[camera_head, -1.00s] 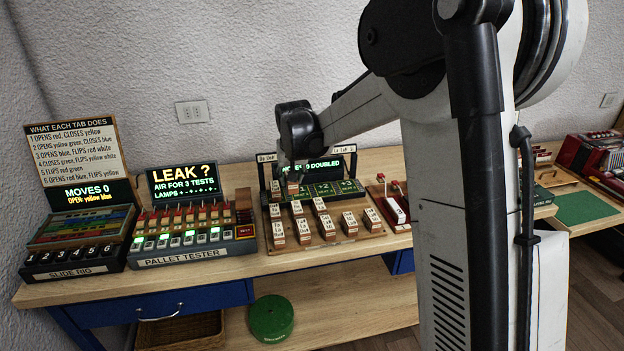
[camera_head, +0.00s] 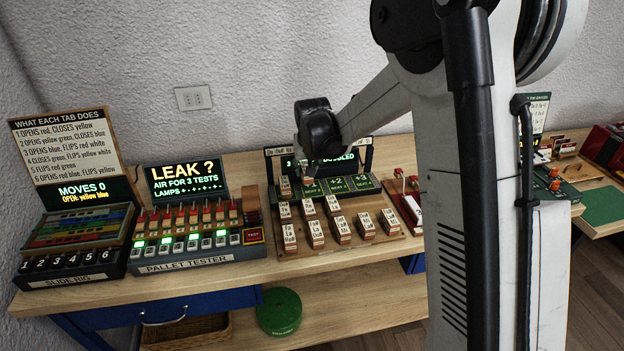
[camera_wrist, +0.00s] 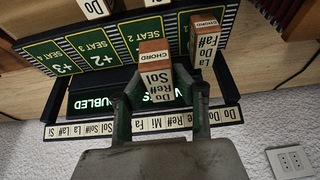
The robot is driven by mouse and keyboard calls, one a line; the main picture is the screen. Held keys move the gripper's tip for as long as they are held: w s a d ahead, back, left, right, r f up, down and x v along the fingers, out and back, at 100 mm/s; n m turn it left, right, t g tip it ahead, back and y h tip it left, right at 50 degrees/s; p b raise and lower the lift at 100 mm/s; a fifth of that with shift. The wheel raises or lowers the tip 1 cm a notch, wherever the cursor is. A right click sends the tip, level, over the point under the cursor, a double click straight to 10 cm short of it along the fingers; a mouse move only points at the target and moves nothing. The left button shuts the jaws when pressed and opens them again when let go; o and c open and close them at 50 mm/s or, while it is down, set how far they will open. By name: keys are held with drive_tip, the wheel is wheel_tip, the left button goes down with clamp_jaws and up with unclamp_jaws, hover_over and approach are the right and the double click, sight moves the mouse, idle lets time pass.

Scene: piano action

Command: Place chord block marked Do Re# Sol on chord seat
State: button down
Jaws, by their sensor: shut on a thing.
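The chord block marked Do Re# Sol (camera_wrist: 157,78) is a small block with a white lettered face and a brown end reading CHORD. In the wrist view it sits between the fingers of my gripper (camera_wrist: 160,98), which is shut on it. The block is over or at the row of green seat panels (camera_wrist: 143,35), beside the SEAT 2 label. I cannot tell whether it touches the board. A block marked La Do Fa# (camera_wrist: 205,40) stands close beside it. In the head view my gripper (camera_head: 312,172) is at the rack's back row, and the held block is mostly hidden.
Several other chord blocks (camera_head: 340,228) stand in rows on the wooden rack in front. A dark display panel (camera_wrist: 85,100) with a strip of note names is close behind the seats. The pallet tester (camera_head: 198,262) is to the left, and a device with red knobs (camera_head: 405,205) is to the right.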

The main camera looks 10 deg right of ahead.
sight(312, 189)
drive_tip(key=shift+w+d+f, duration=0.3)
drive_tip(key=shift+d+f, duration=0.05)
drive_tip(key=shift+d, duration=0.15)
drive_tip(key=shift+w+d+f, duration=0.3)
drive_tip(key=shift+d+f, duration=0.05)
drive_tip(key=shift+d, duration=0.15)
drive_tip(key=shift+f, duration=1.95)
drive_tip(key=shift+f, duration=0.1)
drive_tip(key=shift+f, duration=0.15)
drive_tip(key=c, duration=1.4)
unclamp_jaws()
drive_tip(key=shift+r, duration=0.2)
